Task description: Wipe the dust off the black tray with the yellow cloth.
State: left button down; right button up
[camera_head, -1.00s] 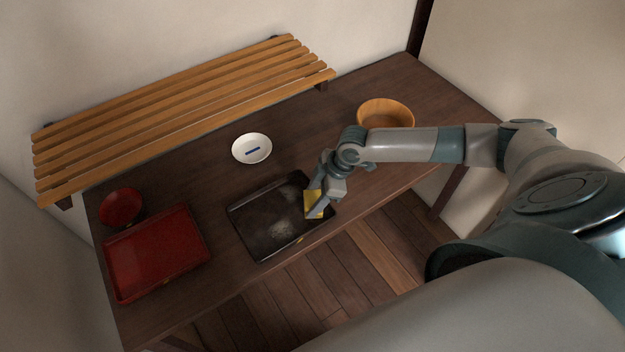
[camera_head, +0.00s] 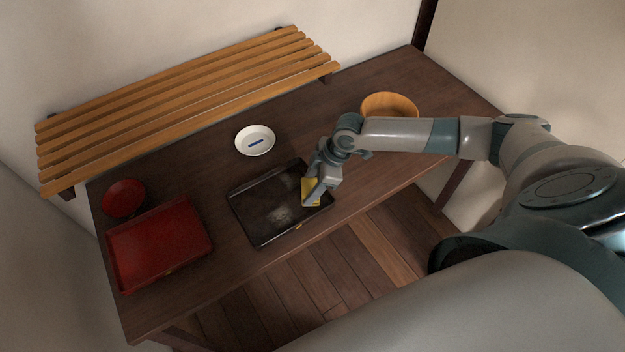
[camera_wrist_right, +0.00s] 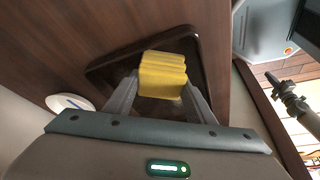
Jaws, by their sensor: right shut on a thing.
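The black tray (camera_head: 262,229) lies on the table near its front edge. Pale grey dust patches (camera_head: 279,215) show on its middle and towards its back. My right gripper (camera_head: 313,194) is over the tray's right end, shut on the folded yellow cloth (camera_head: 309,187). In the right wrist view, the yellow cloth (camera_wrist_right: 163,75) sits between the two fingers, with the black tray (camera_wrist_right: 193,45) behind it. I cannot tell whether the cloth touches the tray. The cloth and gripper hide part of the tray's right end. My left gripper is not in view.
A red tray (camera_head: 112,272) and a red bowl (camera_head: 123,197) are at the left of the table. A white dish (camera_head: 243,137) stands behind the black tray. A wooden bowl (camera_head: 390,103) stands behind my right forearm. A slatted shelf (camera_head: 190,105) runs along the wall.

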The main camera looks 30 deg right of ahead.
jog(key=shift+s+a+r+p, duration=0.1)
jog(key=shift+a+p, duration=0.6)
jog(key=shift+a, duration=0.85)
jog(key=shift+a+p, duration=0.4)
jog(key=shift+a, duration=0.3)
jog(key=shift+s+a+p, duration=0.1)
jog(key=shift+a+p, duration=0.25)
jog(key=shift+a, duration=0.7)
jog(key=shift+s+a+p, duration=0.1)
jog(key=shift+a+p, duration=0.6)
jog(key=shift+a, duration=1.05)
jog(key=shift+a, duration=0.15)
